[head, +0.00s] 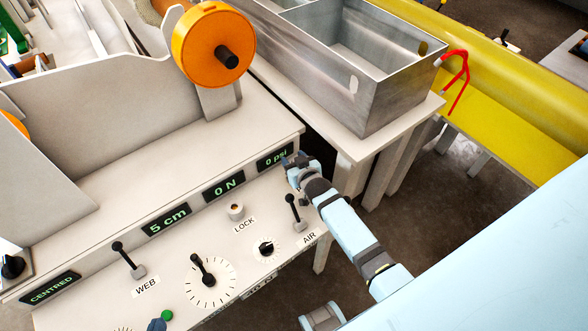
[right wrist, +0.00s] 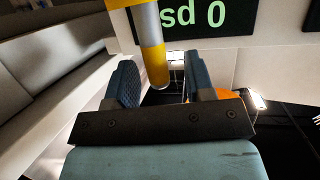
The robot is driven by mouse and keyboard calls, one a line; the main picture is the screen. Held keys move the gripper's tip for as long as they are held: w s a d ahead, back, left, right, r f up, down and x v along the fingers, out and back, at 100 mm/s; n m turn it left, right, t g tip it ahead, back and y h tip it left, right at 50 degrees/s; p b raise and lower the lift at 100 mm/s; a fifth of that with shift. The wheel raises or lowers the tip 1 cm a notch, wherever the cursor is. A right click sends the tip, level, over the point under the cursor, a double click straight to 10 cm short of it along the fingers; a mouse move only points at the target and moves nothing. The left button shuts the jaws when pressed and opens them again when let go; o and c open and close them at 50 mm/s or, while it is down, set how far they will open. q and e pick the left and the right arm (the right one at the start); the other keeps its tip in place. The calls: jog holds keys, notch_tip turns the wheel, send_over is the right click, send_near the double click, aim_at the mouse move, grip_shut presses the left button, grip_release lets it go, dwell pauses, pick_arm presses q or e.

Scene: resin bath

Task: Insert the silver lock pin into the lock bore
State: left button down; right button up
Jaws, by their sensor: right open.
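The lock bore (head: 236,211) is a small light round socket above the word LOCK on the sloping control panel. My right gripper (head: 293,163) is beside the 0 psi display, up and right of the bore and apart from it. In the right wrist view its two dark blue fingers (right wrist: 160,85) stand open. A silver rod with yellow bands (right wrist: 150,45) comes down from the top edge, its end showing in the gap between the fingers. I cannot tell whether this is the lock pin or whether it touches a finger.
The panel carries the WEB lever (head: 128,260), a dial (head: 208,281), a small knob (head: 264,246) and the AIR lever (head: 295,212) close below my right gripper. An orange wheel (head: 212,45) and a metal tank (head: 375,90) stand behind.

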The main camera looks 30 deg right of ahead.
grip_shut()
jog(key=shift+r, duration=0.1)
